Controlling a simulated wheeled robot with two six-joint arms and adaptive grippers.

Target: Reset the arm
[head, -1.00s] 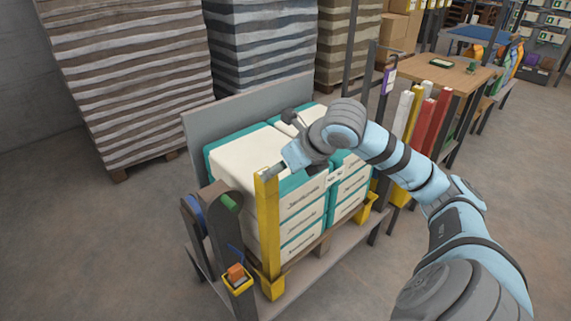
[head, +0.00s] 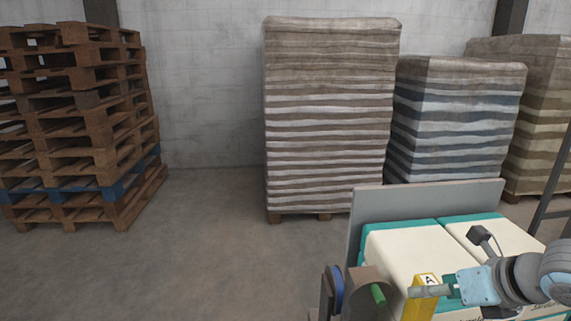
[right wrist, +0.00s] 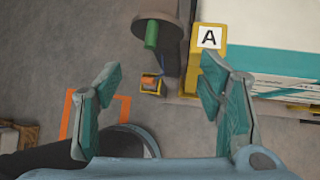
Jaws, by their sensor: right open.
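My right arm comes in at the lower right of the head view. Its gripper (head: 436,289) is beside the top of a yellow post (head: 421,305) with an "A" label at the front corner of the stacked cart. In the right wrist view the gripper (right wrist: 160,100) is open, its two teal-lined fingers wide apart with nothing between them. The yellow post top (right wrist: 209,38) shows just beyond the right finger; I cannot tell whether they touch. My left gripper is not in view.
White-and-teal sacks (head: 405,257) are stacked before a grey panel (head: 425,210). A green-ended roller (head: 378,294) is left of the post. Wooden pallets (head: 80,130) and a wrapped pallet load (head: 328,120) stand behind. Floor (head: 200,260) between is clear.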

